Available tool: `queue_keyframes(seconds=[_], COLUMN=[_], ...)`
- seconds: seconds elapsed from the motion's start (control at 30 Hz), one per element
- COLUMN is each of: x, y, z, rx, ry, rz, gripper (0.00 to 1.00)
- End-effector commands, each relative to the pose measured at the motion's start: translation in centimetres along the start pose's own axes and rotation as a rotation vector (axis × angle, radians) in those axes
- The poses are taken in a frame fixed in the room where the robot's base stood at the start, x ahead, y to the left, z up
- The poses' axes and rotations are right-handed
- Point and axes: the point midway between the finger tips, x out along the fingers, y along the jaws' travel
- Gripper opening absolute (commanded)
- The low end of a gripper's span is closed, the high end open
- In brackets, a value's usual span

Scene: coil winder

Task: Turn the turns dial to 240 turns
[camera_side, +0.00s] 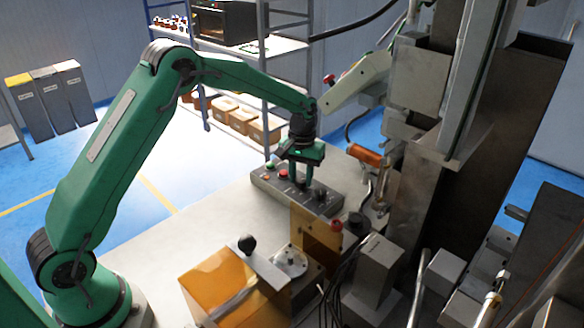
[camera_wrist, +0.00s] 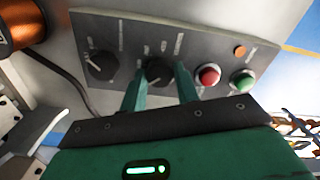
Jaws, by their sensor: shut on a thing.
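The grey control panel (camera_side: 262,188) lies on the bench below my gripper (camera_side: 301,180). In the wrist view the panel (camera_wrist: 125,25) carries two black dials. My gripper (camera_wrist: 160,80) has one green finger on each side of the middle dial (camera_wrist: 157,71) and is shut on it. The other black dial (camera_wrist: 101,67) sits to its left, clear of the fingers. The labels are too small to read, so I cannot tell from them which one is the turns dial or what it is set to. The fingers partly hide the panel in the side view.
A red button (camera_wrist: 208,74), a green button (camera_wrist: 243,79) and an orange lamp (camera_wrist: 239,50) sit right of the fingers. An amber box (camera_side: 222,285) stands in front. The bench left of the panel is clear.

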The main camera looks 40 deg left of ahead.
Motion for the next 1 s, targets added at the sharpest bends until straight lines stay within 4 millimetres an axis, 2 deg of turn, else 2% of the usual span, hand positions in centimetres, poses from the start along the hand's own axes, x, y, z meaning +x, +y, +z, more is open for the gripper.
queue_keyframes(seconds=[0.37, 1.0], x=[-0.11, -0.2], y=[0.03, 0.05], z=[-0.08, -0.15], rx=[0.148, 0.651], ry=[0.002, 0.005], rz=[0.001, 0.0], gripper=[0.08, 0.08])
